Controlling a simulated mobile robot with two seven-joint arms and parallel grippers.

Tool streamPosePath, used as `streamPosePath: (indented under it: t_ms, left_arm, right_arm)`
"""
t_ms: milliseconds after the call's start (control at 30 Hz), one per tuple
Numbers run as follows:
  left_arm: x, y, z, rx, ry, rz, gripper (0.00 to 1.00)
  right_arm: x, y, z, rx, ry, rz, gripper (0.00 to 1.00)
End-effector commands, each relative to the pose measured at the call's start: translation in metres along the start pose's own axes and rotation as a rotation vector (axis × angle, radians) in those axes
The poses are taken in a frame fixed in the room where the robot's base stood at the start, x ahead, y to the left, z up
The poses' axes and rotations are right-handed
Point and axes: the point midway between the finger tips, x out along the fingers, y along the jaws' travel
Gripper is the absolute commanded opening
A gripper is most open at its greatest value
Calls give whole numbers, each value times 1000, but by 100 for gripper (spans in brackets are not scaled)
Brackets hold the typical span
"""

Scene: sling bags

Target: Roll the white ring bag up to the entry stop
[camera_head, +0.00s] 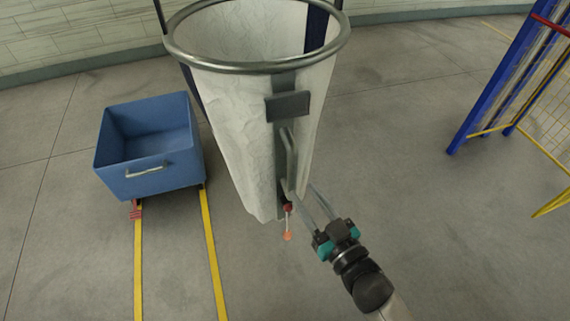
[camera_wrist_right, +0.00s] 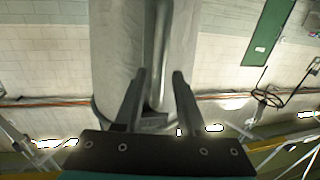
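The white ring bag (camera_head: 245,130) hangs upright from a metal ring (camera_head: 175,50) in the middle of the head view. A dark patch (camera_head: 288,105) and a grey handle-like bar (camera_head: 290,155) are on its near side. My right gripper (camera_head: 304,190) is open at the bag's lower near side, close to the bar. In the right wrist view the bag (camera_wrist_right: 120,45) fills the middle. Its grey strip (camera_wrist_right: 157,45) shows between my two spread fingers (camera_wrist_right: 158,75); contact cannot be told. My left gripper is not in view. I cannot make out the entry stop for certain.
A blue bin (camera_head: 150,170) stands left of the bag, above two yellow floor lines (camera_head: 213,260), with a small red-striped piece (camera_head: 136,210) below it. A blue post frame with yellow mesh (camera_head: 490,90) stands at the right. The floor (camera_head: 400,130) between is clear.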

Motion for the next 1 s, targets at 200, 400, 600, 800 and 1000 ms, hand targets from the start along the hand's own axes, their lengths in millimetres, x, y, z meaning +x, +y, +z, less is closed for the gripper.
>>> streamPosePath:
  t_ms: [200,400,600,800,1000]
  left_arm:
    - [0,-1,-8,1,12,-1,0]
    - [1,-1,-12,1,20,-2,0]
    - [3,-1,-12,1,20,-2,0]
    - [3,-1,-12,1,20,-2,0]
    - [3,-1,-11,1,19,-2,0]
  right_arm:
    - [40,0,-1,1,2,0,40]
    - [71,0,0,0,1,0,40]
    - [89,0,0,1,-1,1,40]
    - [93,0,1,1,-2,0,40]
    - [93,0,1,1,-2,0,37]
